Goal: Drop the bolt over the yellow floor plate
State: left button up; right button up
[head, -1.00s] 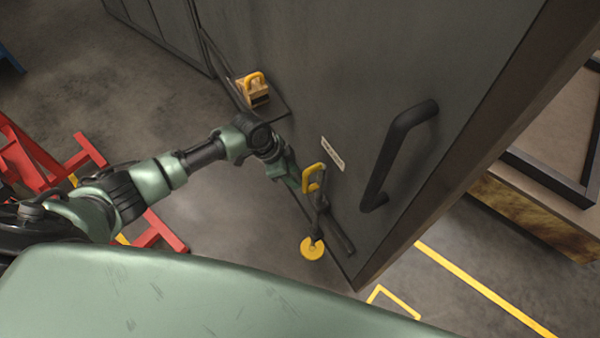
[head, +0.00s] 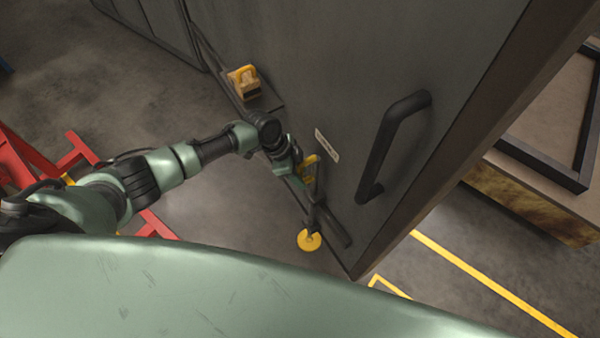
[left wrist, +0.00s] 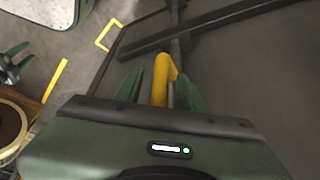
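The bolt is a dark rod (head: 314,192) with a yellow handle (head: 309,162), low on the grey door (head: 340,90). The handle also shows in the left wrist view (left wrist: 159,83). The yellow floor plate (head: 309,241) is a round disc below the rod; I cannot tell whether the rod's lower end touches it. My left gripper (head: 303,172) is at the handle. In the left wrist view its green fingers (left wrist: 160,90) stand on both sides of the handle, with a gap at the left finger. What looks like my right gripper (left wrist: 18,60) shows small at that view's left edge.
A black pull handle (head: 390,145) sticks out from the door, right of the bolt. Yellow lines (head: 480,275) mark the floor at the right. A red frame (head: 75,150) stands at the left.

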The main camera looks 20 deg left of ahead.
pick_arm(q)
grip_shut()
dwell(1.4)
